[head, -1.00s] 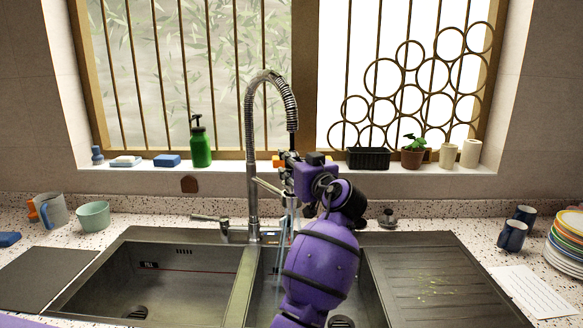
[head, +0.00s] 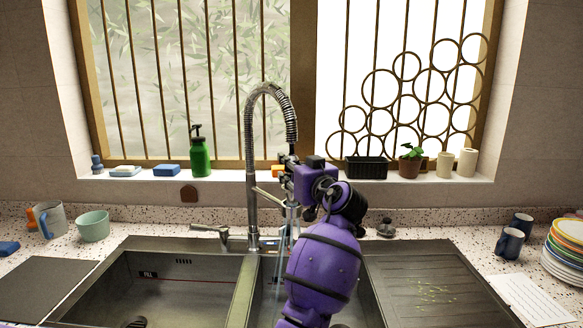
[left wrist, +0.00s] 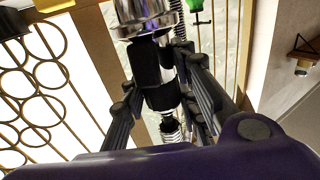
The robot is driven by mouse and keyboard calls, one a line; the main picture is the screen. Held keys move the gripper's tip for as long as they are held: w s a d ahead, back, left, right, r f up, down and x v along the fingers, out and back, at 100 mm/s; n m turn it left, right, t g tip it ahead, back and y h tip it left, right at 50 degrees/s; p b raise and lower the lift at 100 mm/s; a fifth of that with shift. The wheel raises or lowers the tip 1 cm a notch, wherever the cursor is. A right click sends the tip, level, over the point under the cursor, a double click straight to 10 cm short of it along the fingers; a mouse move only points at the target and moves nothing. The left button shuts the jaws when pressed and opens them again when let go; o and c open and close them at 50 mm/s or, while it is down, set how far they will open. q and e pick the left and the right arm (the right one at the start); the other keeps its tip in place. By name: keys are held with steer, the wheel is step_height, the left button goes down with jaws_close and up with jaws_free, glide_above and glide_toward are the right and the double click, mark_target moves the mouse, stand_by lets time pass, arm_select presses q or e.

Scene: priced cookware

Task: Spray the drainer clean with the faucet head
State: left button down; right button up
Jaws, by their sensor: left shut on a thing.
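The faucet (head: 253,200) stands behind the sink with its spring hose arching over. My left gripper (head: 287,178) is shut on the faucet head (head: 291,204), below the hose's end. The left wrist view shows the fingers on both sides of the head's black part, with its chrome end (left wrist: 146,12) at the top. Pale bluish streaks like water run down from the head into the right basin. The drainer (head: 405,268) is the grooved metal board right of the basins, with yellow-green bits (head: 434,291) on it. My arm hides part of the right basin. My right gripper is not in view.
The left basin (head: 170,285) is empty. Plates (head: 562,262) and dark blue mugs (head: 510,242) stand right of the drainer. A soap bottle (head: 200,155), a black planter (head: 366,168) and a potted plant (head: 410,166) stand on the sill behind.

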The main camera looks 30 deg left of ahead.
arm_select(q)
steer(key=shift+s+d+r+p, duration=0.1)
steer(key=shift+s+d+p, duration=0.1)
steer(key=shift+s+d, duration=0.4)
steer(key=shift+s+d+r+p, duration=0.1)
steer(key=shift+s+d+p, duration=0.15)
steer(key=shift+s, duration=0.55)
steer(key=shift+s+d+p, duration=0.2)
steer(key=shift+s+d, duration=0.3)
steer(key=shift+s, duration=0.3)
steer(key=shift+s+d+p, duration=0.15)
steer(key=shift+s+d, duration=0.3)
steer(key=shift+s, duration=0.3)
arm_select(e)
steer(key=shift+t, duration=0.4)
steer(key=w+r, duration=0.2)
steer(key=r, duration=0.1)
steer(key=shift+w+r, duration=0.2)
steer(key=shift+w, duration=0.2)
arm_select(q)
steer(key=shift+f, duration=0.1)
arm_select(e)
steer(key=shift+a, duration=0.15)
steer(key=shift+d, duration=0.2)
